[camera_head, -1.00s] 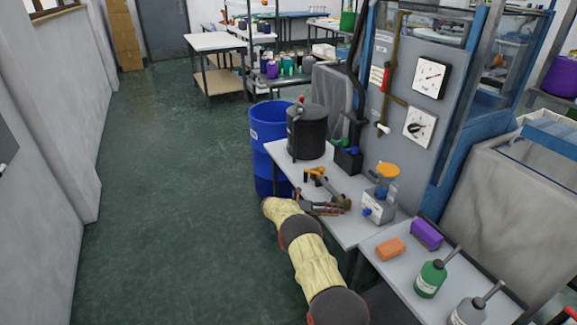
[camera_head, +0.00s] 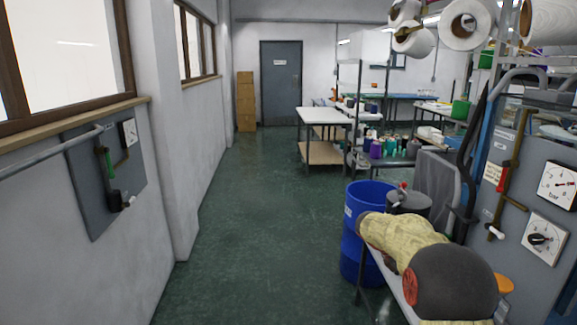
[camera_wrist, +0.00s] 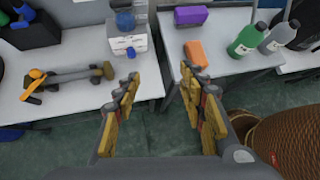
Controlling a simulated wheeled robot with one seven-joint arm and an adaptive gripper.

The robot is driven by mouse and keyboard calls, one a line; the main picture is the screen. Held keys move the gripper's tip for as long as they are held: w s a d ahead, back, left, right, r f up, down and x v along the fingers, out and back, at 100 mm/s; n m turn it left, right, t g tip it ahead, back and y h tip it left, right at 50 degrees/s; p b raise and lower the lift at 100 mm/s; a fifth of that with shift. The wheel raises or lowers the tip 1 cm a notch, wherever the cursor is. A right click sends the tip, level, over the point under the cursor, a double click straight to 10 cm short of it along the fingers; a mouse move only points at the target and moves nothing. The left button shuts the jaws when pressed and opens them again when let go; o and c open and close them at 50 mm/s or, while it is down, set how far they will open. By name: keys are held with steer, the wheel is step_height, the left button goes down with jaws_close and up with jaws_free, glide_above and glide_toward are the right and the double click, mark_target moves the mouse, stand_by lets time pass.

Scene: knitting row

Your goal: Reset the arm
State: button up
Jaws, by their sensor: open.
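My gripper (camera_wrist: 163,88) is open and empty in the wrist view, its two yellow-faced fingers well apart. It is above the gap between two white tables, and nothing is between the fingers. In the head view, my cream-sleeved arm reaches over the near table at the lower right and hides the gripper. An orange-handled tool (camera_wrist: 68,76) lies on the left table in the wrist view, left of the fingers and apart from them. A small white device with a blue knob (camera_wrist: 128,40) stands beyond it.
The right table holds a purple block (camera_wrist: 192,15), an orange block (camera_wrist: 195,53), a green bottle (camera_wrist: 245,42) and a grey bottle (camera_wrist: 278,38). A blue barrel (camera_head: 368,195) and a gauge panel (camera_head: 548,190) flank my arm. The green floor (camera_head: 250,240) on the left is clear.

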steer(key=s+a+r+m+t+y+p, duration=0.1)
steer(key=s+a+r+m+t+y, duration=0.2)
steer(key=s+a+r, duration=0.45)
steer(key=s+a+r+m+t+y+p, duration=0.15)
steer(key=s+a+r+m, duration=0.35)
steer(key=s, duration=0.6)
steer(key=s+a+m+t+y, duration=0.1)
steer(key=s+a+m, duration=0.3)
steer(key=s, duration=0.5)
steer(key=s+a+m+t+y, duration=0.2)
steer(key=s+a+m, duration=0.3)
steer(key=s, duration=0.4)
steer(key=shift+a+f+y, duration=0.4)
steer(key=shift+a+y, duration=0.1)
steer(key=shift+y, duration=0.35)
steer(key=shift+o, duration=0.4)
